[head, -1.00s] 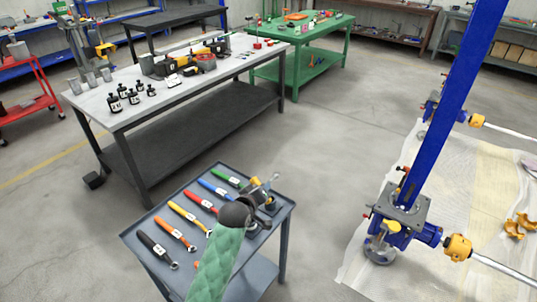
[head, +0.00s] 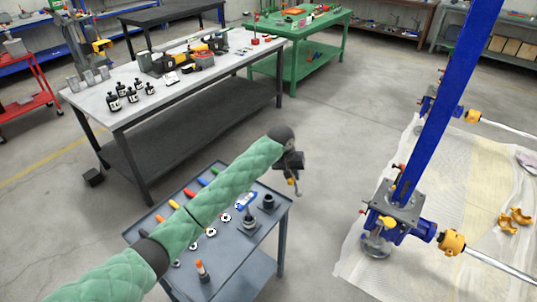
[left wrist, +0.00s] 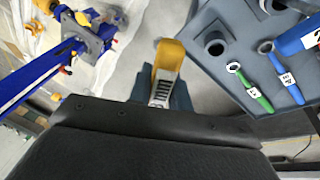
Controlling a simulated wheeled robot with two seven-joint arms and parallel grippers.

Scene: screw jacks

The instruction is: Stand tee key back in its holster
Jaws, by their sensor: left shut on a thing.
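My left gripper (head: 291,175) is raised in the air just beyond the right rear corner of the tool cart. It is shut on a small yellow-and-grey piece, apparently the tee key (head: 292,182); its yellow end (left wrist: 168,58) sticks out past the fingers in the left wrist view. Most of it is hidden by the gripper. A dark upright round socket (head: 268,203), possibly the holster, stands on the cart; an open-topped socket (left wrist: 214,43) shows in the wrist view, apart from the gripper. My right gripper is not in view.
The blue-grey cart (head: 270,235) carries several coloured wrenches, another dark fitting (head: 249,223) and an orange-topped upright tool (head: 201,268). A blue post on a jack (head: 398,212) stands at the right. Bare floor lies between the cart and jack.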

